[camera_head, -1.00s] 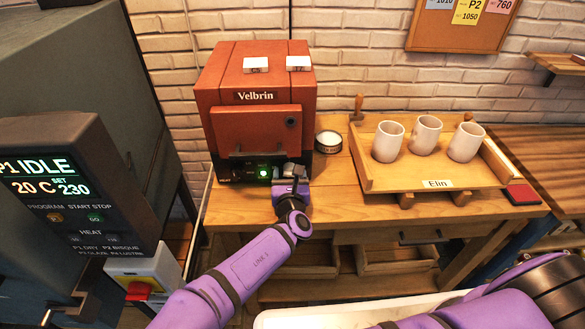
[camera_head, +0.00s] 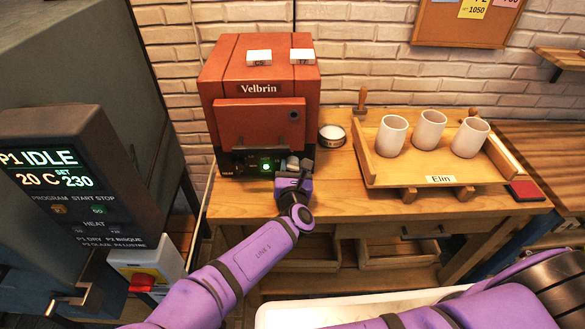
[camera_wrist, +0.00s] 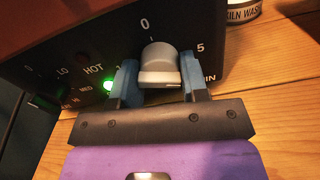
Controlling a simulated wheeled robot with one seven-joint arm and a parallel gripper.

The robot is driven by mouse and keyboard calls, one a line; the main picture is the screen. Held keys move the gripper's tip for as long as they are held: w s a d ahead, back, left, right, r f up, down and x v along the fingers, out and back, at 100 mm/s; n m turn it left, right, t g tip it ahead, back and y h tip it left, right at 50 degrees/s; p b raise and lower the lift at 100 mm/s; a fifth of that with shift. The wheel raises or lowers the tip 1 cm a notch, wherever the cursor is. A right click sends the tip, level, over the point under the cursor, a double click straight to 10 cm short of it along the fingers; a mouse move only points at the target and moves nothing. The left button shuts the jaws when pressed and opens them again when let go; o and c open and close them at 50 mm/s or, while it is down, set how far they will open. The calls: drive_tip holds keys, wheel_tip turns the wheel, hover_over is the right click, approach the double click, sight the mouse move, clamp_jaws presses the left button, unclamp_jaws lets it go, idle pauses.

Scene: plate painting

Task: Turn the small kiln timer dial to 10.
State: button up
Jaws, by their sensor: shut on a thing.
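The small kiln (camera_head: 228,110) is a red box marked "Velbrin" on the wooden bench. Its grey timer dial (camera_wrist: 158,60) is on the dark lower front panel, with "0" above it, "5" to its upper right and part of "MIN" at lower right. My gripper (camera_wrist: 158,78) is shut on the dial, with one blue-grey finger on each side. In the head view my gripper (camera_head: 293,177) is at the kiln's lower right front corner. The mark at the dial's left is mostly hidden by a finger, and its pointer direction cannot be told.
A round white-topped tin (camera_head: 332,132) stands right of the kiln. A wooden tray (camera_head: 375,173) labelled "Elin" holds three white cups. The large kiln's panel (camera_head: 75,180) reads IDLE.

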drive_tip(key=m, duration=1.3)
drive_tip(key=shift+a+m, duration=0.1)
drive_tip(key=shift+m, duration=0.3)
idle(0.4)
drive_tip(key=o, duration=0.9)
drive_tip(key=shift+s, duration=0.1)
